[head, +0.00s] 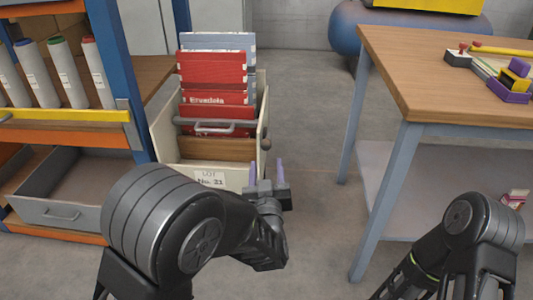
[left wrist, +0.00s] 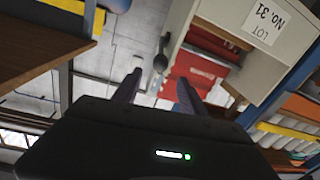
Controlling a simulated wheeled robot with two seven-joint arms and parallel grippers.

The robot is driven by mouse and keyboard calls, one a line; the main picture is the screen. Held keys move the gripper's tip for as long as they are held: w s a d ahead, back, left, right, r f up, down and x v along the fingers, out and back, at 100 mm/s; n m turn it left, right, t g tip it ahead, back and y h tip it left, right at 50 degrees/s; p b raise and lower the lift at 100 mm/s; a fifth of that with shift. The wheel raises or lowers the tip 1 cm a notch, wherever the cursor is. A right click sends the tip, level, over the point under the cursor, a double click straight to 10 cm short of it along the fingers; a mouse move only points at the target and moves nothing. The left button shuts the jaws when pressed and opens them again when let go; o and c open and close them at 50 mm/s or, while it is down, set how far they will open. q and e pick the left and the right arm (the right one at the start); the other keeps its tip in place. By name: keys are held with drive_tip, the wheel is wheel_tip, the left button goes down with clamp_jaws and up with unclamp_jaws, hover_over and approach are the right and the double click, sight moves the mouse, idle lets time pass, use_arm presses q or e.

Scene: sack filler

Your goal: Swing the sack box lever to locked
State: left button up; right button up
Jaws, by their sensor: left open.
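The sack box (head: 218,178) is a cream box with a "LOT No. 31" label on its front, left of centre in the head view. It also shows upside down in the left wrist view (left wrist: 245,65). Its lever (head: 266,144) shows as a small dark knob at the box's right side. In the left wrist view the lever (left wrist: 160,62) is a dark rod with a rounded end. My left gripper (head: 267,175) is open and empty, just below the knob in the head view and apart from it. The lever's pivot is hard to make out. My right gripper is out of view.
Red packs (head: 212,70) and a grey bar with a handle (head: 215,127) are in the box. A blue-framed shelf (head: 115,75) stands close on the left. A wooden-topped table (head: 440,75) stands on the right. The floor (head: 305,110) between is clear.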

sight(266, 148)
use_arm(q)
drive_tip(key=w, duration=0.2)
drive_tip(key=w+b, duration=0.1)
drive_tip(key=w, duration=0.4)
drive_tip(key=shift+w+a, duration=0.3)
drive_tip(key=shift+a, duration=0.1)
drive_tip(key=shift+c, duration=0.2)
clamp_jaws()
idle(0.8)
